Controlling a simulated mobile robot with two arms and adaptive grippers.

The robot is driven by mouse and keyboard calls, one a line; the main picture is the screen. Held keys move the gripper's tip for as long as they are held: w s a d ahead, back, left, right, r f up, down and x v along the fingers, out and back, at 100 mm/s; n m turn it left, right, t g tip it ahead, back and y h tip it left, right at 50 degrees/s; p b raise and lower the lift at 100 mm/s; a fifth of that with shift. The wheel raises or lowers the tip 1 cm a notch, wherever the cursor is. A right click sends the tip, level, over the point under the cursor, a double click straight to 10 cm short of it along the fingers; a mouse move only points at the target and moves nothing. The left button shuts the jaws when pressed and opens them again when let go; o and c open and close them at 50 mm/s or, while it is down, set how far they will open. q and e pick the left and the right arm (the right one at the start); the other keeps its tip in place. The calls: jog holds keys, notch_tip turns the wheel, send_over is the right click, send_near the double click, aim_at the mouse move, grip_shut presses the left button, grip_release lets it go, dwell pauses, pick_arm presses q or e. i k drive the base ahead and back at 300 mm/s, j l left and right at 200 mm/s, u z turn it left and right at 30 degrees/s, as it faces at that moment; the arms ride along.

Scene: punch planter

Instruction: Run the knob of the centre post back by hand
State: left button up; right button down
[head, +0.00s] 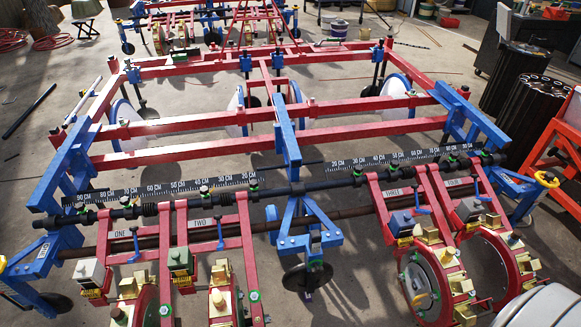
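The centre post stands below the blue middle beam (287,135) of the red and blue planter frame. It shows as a blue bracket assembly (306,232) with a small dark wheel (307,276) under it. I cannot make out a separate knob on this post. Yellow knobs show on the outer blue stands, one at the right (546,179) and one at the left edge (3,262). Neither of my grippers is in view.
A dark toolbar with a centimetre scale (160,188) crosses the planter. Row units with punch wheels (430,285) hang at both sides of the centre. Black cylinders (530,110) and an orange rack (560,150) stand at the right. Grey floor shows at the left.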

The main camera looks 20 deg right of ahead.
aim_at(317, 271)
jog(key=l+z, duration=0.1)
jog(key=z, duration=0.4)
jog(key=l+z, duration=0.15)
jog(key=z, duration=0.3)
